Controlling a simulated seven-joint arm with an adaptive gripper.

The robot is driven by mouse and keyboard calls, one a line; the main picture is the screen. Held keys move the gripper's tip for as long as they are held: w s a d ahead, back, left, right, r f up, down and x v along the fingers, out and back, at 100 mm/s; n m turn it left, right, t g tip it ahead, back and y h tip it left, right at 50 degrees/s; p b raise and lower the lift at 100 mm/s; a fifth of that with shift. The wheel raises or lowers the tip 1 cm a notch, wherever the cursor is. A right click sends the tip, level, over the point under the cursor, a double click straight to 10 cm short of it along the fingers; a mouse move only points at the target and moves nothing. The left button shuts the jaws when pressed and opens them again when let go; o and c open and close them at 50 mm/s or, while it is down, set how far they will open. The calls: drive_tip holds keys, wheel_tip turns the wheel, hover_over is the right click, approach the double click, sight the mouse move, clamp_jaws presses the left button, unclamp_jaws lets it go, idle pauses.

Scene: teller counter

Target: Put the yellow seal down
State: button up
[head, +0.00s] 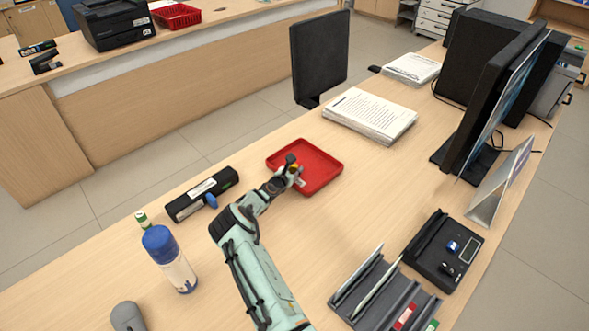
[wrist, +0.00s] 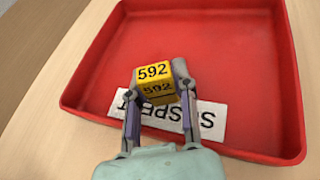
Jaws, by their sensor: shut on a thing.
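The yellow seal (wrist: 157,84) is a small yellow block marked 592, held between the fingertips of my gripper (wrist: 157,90) in the wrist view. In the head view the seal (head: 295,168) shows small at the end of my gripper (head: 290,176). Both are over the red tray (head: 325,183), a shallow square tray with low walls. I cannot tell whether the seal touches the tray floor.
A black box (head: 185,204) lies left of the tray, and a blue-capped bottle (head: 178,270) stands nearer. A paper stack (head: 370,114) lies behind the tray. A grey organiser (head: 390,300) and black device (head: 445,253) are at the right. The tray is otherwise empty.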

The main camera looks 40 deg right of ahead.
drive_tip(key=o, duration=0.5)
drive_tip(key=shift+o, duration=0.2)
